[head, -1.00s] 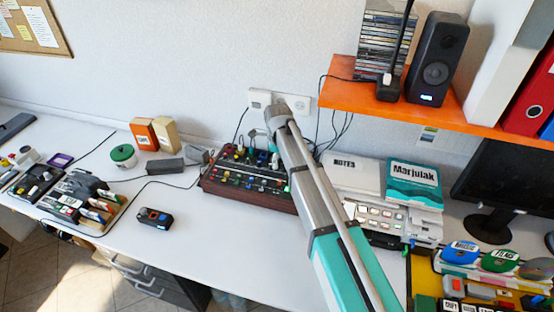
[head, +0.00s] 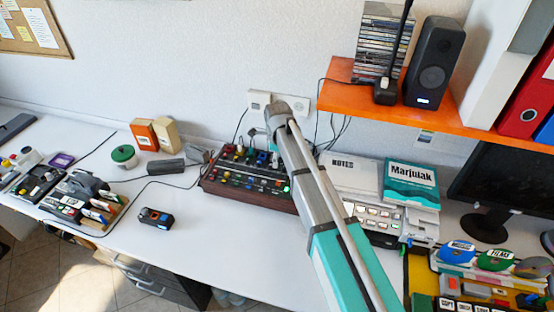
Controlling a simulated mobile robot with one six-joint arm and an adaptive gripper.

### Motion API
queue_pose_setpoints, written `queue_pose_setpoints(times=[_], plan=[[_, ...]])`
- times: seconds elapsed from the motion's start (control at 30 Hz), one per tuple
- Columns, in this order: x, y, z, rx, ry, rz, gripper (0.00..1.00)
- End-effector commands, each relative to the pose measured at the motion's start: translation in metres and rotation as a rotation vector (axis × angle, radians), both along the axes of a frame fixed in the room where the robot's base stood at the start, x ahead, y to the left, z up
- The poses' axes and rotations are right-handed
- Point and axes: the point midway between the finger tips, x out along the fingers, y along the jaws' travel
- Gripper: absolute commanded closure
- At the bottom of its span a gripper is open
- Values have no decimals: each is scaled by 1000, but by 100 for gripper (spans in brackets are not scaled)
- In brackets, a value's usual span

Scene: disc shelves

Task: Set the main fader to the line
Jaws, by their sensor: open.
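The mixer (head: 240,180), a dark control panel with a reddish-brown wooden front, sits on the white desk near the wall. It carries rows of small coloured knobs and buttons. The main fader and its line cannot be made out at this size, and my arm covers the mixer's right part. My grey and teal arm reaches from the lower right up to the mixer's back right. Its jaws are hidden behind the arm, so their place over the panel does not show.
An orange shelf (head: 345,95) with a speaker (head: 435,60) overhangs the right. A notes binder (head: 350,172) and a teal book (head: 411,182) lie right of the mixer. A small black device (head: 156,218) lies left. The desk front (head: 225,240) is clear.

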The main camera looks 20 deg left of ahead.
Motion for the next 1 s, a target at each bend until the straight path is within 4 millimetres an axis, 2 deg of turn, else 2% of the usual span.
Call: queue_pose_setpoints(times=[0.2, 0.67, 1.0], plan=[[19, 2, 0, 0, 0, 0, 34], [18, 1, -3, 0, 0, 0, 34], [18, 1, -21, 0, 0, 0, 34]])
